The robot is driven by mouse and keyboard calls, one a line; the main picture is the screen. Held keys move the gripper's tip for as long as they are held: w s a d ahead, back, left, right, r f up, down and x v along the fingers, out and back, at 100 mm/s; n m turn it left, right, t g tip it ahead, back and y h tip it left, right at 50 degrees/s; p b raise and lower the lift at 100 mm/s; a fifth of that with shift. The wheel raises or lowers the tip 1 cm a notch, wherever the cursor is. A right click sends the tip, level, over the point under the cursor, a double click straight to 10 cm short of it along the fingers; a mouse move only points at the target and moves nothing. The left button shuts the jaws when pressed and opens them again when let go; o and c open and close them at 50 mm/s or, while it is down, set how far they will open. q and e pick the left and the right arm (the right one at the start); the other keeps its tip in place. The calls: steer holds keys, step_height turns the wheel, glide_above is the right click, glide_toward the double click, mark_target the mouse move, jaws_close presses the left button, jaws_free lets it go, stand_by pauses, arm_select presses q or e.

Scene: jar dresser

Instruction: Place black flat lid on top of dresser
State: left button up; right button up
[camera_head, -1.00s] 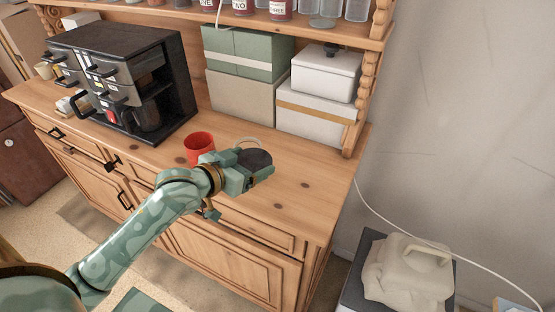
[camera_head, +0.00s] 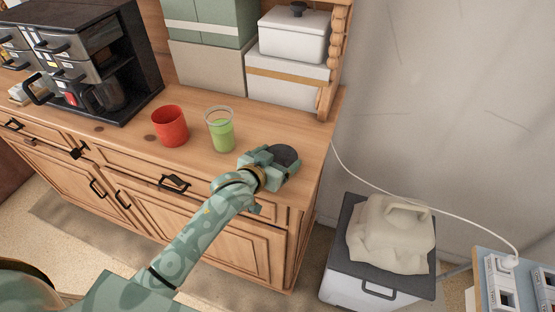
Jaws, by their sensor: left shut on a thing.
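The black flat lid (camera_head: 286,155) is a dark round disc held in my left gripper (camera_head: 279,166). The gripper is shut on it, over the right front part of the dresser top (camera_head: 314,141). The fingers hide part of the lid. I cannot tell whether the lid touches the wood. The wooden dresser has drawers and doors below its top. My right gripper is not in view.
A red mug (camera_head: 170,127) and a glass with green contents (camera_head: 220,131) stand left of my gripper. A black coffee machine (camera_head: 85,55) is further left. White boxes (camera_head: 290,80) stand behind. A covered bin (camera_head: 350,278) stands right of the dresser.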

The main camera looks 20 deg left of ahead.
arm_select(q)
steer(key=shift+f, duration=0.15)
steer(key=o, duration=0.9)
steer(key=shift+c, duration=0.2)
steer(key=shift+s+a+r, duration=0.1)
steer(key=shift+s+r, duration=0.15)
steer(key=shift+s, duration=0.1)
steer(key=p+v, duration=0.1)
steer(key=v, duration=1)
steer(key=shift+s+p, duration=0.15)
steer(key=shift+p, duration=0.25)
